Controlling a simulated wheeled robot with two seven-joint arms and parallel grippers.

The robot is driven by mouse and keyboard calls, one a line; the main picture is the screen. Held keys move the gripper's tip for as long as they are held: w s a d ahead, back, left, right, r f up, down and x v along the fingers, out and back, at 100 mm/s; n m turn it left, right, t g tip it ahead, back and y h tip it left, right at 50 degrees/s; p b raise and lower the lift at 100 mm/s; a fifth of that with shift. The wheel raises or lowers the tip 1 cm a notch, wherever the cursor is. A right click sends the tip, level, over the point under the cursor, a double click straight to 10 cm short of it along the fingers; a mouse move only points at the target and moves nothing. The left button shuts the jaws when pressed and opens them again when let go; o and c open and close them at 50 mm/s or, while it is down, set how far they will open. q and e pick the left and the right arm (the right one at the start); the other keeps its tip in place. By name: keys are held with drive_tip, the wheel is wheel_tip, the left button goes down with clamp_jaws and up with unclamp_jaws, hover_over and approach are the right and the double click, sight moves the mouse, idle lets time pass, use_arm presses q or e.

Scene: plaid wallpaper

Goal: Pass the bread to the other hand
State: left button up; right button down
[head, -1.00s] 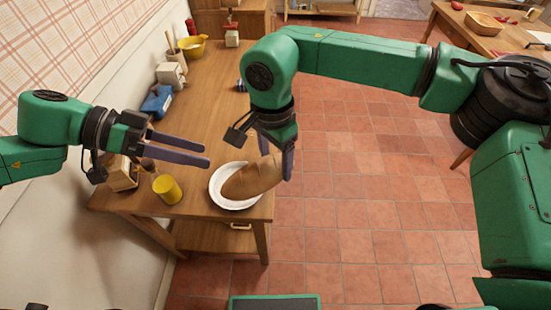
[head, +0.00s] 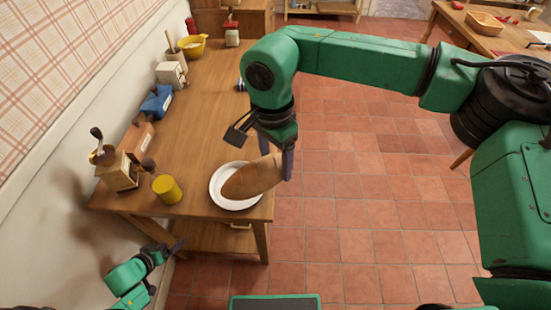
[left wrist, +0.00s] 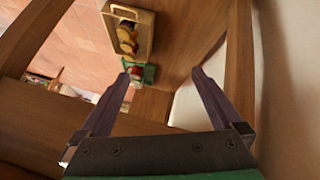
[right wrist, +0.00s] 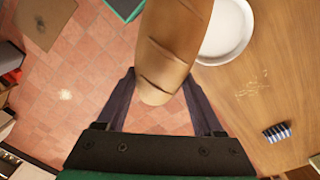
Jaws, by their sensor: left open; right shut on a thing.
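A brown scored loaf of bread (head: 250,179) is held at the front end of the wooden table. It overlaps a white plate (head: 216,193) in the head view. In the right wrist view the bread (right wrist: 172,45) extends away between the fingers, with the plate (right wrist: 232,40) beside it. My right gripper (head: 277,160) is shut on the bread's end; its near finger is partly hidden. My left gripper (head: 178,246) is low by the table's front left leg, away from the bread. In the left wrist view its fingers (left wrist: 161,72) are apart and empty.
A yellow cup (head: 167,189) and a coffee grinder (head: 118,172) stand on the table's left front. A blue object (head: 157,102), white box (head: 171,75) and yellow bowl (head: 193,47) line the wall side. Tiled floor lies open to the right.

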use_arm(q)
drive_tip(key=s+f+m+g+y, duration=0.2)
drive_tip(key=s+f, duration=0.6)
drive_tip(key=f, duration=0.1)
drive_tip(key=s+d+f+m+g, duration=0.1)
drive_tip(key=s+d+f+g, duration=0.1)
drive_tip(key=s, duration=0.5)
drive_tip(key=s+d+f+m+g, duration=0.2)
drive_tip(key=s+d+f, duration=0.2)
drive_tip(key=s+d, duration=0.3)
drive_tip(key=shift+s+d+f+g, duration=0.15)
drive_tip(key=shift+s+f+g, duration=0.05)
drive_tip(key=shift+f+g, duration=0.2)
